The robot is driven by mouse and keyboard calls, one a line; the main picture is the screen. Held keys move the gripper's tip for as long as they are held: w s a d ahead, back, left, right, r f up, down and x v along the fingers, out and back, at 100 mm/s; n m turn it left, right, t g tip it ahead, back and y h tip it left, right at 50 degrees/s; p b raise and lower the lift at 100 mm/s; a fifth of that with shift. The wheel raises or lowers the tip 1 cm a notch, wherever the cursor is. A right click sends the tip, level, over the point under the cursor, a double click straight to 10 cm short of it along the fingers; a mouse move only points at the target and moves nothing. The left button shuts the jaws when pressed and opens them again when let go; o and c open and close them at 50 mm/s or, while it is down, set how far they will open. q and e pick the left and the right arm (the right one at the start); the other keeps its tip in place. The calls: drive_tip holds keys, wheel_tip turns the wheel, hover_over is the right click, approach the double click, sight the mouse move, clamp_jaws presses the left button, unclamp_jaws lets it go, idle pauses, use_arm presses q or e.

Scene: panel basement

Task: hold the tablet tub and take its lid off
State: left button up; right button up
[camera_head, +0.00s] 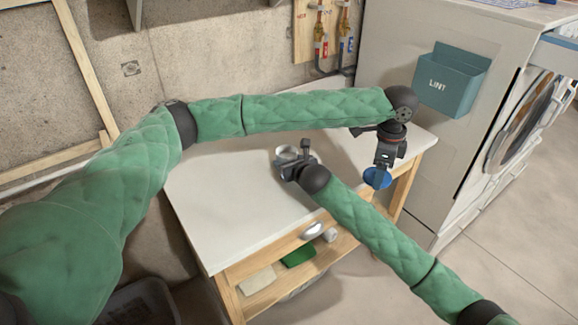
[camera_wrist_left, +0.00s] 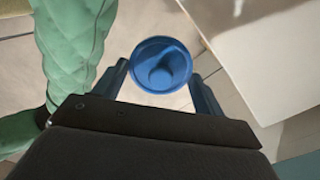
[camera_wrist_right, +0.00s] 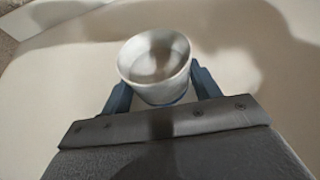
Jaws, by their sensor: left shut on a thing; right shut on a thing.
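The tablet tub (camera_wrist_right: 155,88) is a whitish round tub, open at the top, standing at the worktop in the right wrist view. My right gripper (camera_wrist_right: 160,95) is shut on it, one finger on each side. In the head view the tub (camera_head: 288,153) shows partly behind my right gripper (camera_head: 296,165). The blue round lid (camera_head: 377,178) is apart from the tub, off to the right past the table edge. My left gripper (camera_head: 381,168) is shut on it. In the left wrist view the lid (camera_wrist_left: 161,65) sits between the fingers, its hollow side showing.
The white worktop (camera_head: 225,200) is largely bare. A shelf below holds a green cloth (camera_head: 299,255) and a pale cloth (camera_head: 258,280). A white machine with a teal LINT bin (camera_head: 452,80) stands at the right. Pipes (camera_head: 322,30) are on the back wall.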

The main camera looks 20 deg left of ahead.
drive_tip(key=shift+r, duration=0.15)
drive_tip(key=o, duration=1.4)
drive_tip(key=shift+f, duration=0.2)
drive_tip(key=shift+c, duration=0.2)
drive_tip(key=shift+r, duration=0.15)
